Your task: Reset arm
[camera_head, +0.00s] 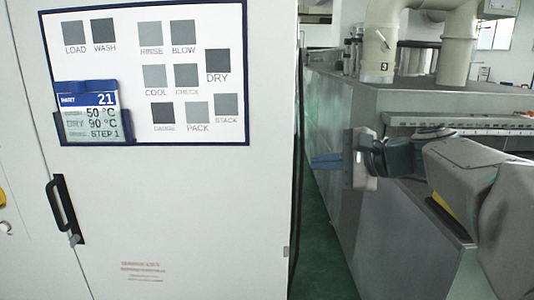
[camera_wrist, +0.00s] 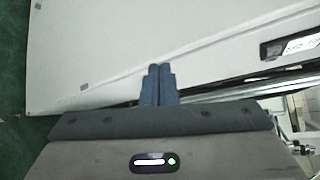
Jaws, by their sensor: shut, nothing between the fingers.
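My gripper (camera_head: 326,161) is at the right of the head view, at the end of my arm, which reaches in from the right edge. Its blue fingers point left, toward the gap beside the white cabinet. In the wrist view the two blue fingers (camera_wrist: 158,84) are together with nothing between them. A pale panel lies beyond the fingertips in that view. I cannot tell from these frames how far the fingers are from it.
A white cabinet (camera_head: 190,215) with a black handle (camera_head: 63,210) fills the left. It bears a sign board (camera_head: 125,50) and a blue-topped card (camera_head: 88,112) in a holder. A grey metal machine (camera_head: 330,90) with pipes (camera_head: 457,45) stands right. Green floor (camera_head: 318,255) shows between.

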